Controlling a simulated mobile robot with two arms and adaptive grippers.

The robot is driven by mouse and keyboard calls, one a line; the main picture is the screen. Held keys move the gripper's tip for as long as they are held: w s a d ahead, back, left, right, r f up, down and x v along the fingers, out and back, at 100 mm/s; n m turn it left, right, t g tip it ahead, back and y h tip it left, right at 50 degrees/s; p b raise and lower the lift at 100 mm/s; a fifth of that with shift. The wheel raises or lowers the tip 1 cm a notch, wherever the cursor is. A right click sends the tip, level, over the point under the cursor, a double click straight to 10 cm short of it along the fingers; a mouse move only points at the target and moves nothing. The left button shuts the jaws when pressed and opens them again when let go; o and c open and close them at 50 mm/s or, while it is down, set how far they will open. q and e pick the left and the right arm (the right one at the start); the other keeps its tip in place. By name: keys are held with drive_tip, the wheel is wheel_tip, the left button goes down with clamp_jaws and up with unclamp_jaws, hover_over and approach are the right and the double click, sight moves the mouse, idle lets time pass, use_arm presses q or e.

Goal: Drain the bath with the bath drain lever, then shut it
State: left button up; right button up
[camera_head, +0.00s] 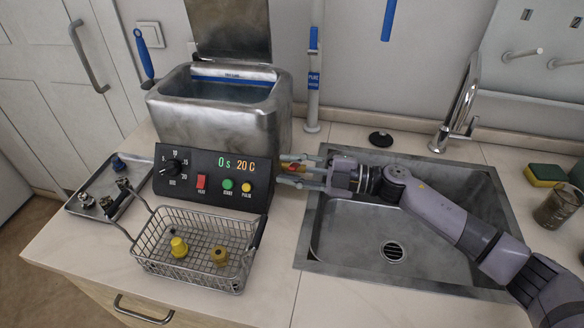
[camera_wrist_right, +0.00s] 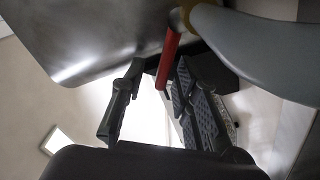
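The steel bath (camera_head: 215,125) stands at the back with its lid (camera_head: 230,30) raised and liquid inside. Its drain lever, with red and yellow parts (camera_head: 297,166), is at the bath's lower right side, partly hidden by my right gripper (camera_head: 284,169). In the right wrist view the red lever (camera_wrist_right: 168,58) reaches down between the fingertips of my open right gripper (camera_wrist_right: 160,68). I cannot tell whether a finger touches it. The lever's yellow end (camera_wrist_right: 190,12) is at the top of that view. My left gripper is not in view.
The control box (camera_head: 212,178) reads 0 s and 20 C. A wire basket (camera_head: 190,262) with two yellow parts stands in front. A metal tray (camera_head: 88,187) is at left. The sink (camera_head: 335,240) lies under my right arm. A tap (camera_head: 458,105) stands behind it.

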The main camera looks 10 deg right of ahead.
drive_tip(key=v, duration=1.2)
